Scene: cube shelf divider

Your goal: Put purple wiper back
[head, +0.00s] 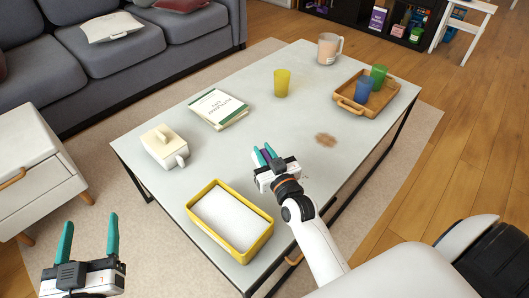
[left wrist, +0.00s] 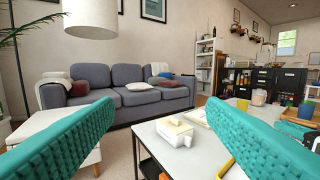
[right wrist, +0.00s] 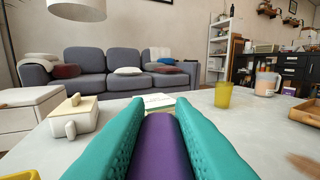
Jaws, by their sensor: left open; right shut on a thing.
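The purple wiper (right wrist: 160,145) is between the teal fingers of my right gripper (right wrist: 158,110), which is shut on it. In the head view my right gripper (head: 264,158) is over the middle of the coffee table, with only a sliver of purple showing between its fingers. The rest of the wiper is hidden. My left gripper (head: 88,240) is open and empty at the lower left, off the table's near corner. A yellow-rimmed tray (head: 262,244) with a white inside stands at the table's near edge, below my right gripper in the picture.
A cream lidded box (head: 164,146), a book (head: 218,109), a yellow cup (head: 282,83) and a pitcher (head: 329,48) stand on the table (head: 240,155). A wooden tray (head: 386,109) holds blue and green cups. A brown stain (head: 325,140) lies right of my right gripper.

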